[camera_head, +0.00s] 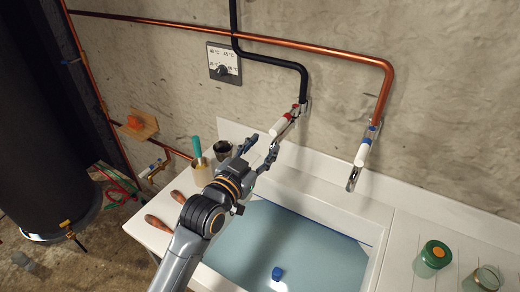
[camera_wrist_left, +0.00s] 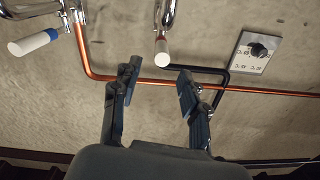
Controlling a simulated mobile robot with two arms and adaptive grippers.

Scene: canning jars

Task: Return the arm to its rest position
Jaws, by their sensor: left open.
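My left gripper (camera_head: 262,148) is open and empty above the back left corner of the white sink (camera_head: 300,200), its fingers pointing towards the wall. In the left wrist view the open fingers (camera_wrist_left: 158,75) also show with nothing between them. Just past the fingers is the white-handled tap (camera_head: 280,125) with a red mark; its handle (camera_wrist_left: 162,52) shows ahead of the gap in the left wrist view. My left arm reaches in from the bottom of the head view. My right gripper is not in view.
A second tap (camera_head: 363,152) with a blue mark is right of the first. The sink holds bluish water and a blue object (camera_head: 277,273). Left of the arm stand a cup with a teal-handled tool (camera_head: 197,150) and a dark-topped jar (camera_head: 222,150).

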